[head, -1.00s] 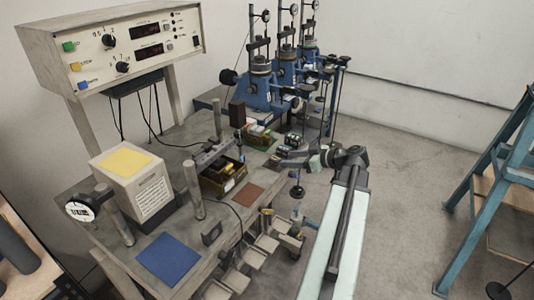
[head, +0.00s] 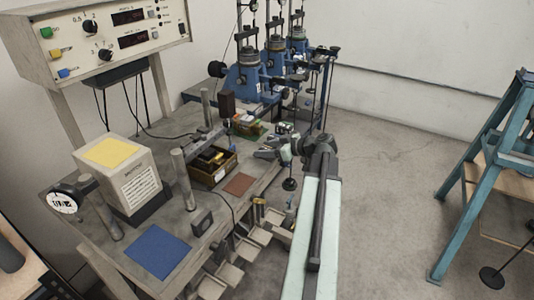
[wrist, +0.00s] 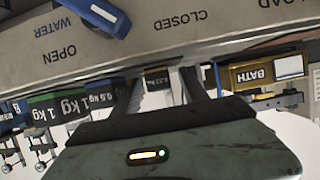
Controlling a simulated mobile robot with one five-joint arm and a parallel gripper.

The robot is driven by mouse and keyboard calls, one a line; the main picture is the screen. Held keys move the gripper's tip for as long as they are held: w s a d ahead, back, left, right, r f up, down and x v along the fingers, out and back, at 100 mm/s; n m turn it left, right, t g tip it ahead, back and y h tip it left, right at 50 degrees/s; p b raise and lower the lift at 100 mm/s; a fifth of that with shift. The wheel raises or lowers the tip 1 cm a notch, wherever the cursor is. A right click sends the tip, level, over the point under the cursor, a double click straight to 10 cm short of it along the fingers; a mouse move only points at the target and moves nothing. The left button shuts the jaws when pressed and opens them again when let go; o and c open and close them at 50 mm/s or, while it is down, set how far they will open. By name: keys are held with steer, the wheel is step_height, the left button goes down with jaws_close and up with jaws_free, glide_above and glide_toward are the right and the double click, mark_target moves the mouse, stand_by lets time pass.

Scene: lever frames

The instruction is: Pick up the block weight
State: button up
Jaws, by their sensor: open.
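In the wrist view a small dark block weight (wrist: 157,78) with a pale label shows beyond and between my gripper's fingers. Its label is too small to read surely, and I cannot tell whether it is the task's block. My gripper (wrist: 160,86) is open, with no finger seen touching the block. A row of block weights stands at the left of the wrist view, including a green 1 kg block (wrist: 40,112) and a 0.5 kg block (wrist: 98,97). In the head view my gripper (head: 262,148) is at the bench's right edge, beside the green tray.
A panel (wrist: 175,45) marked OPEN and CLOSED crosses the top of the wrist view; a yellow-framed BATH box (wrist: 262,73) is at right. A wooden tray (head: 220,181), green tray (head: 250,131) and blue mat (head: 157,251) lie on the bench. Open floor (head: 385,190) is at right.

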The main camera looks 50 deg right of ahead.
jaws_close()
steer(key=shift+r, duration=0.1)
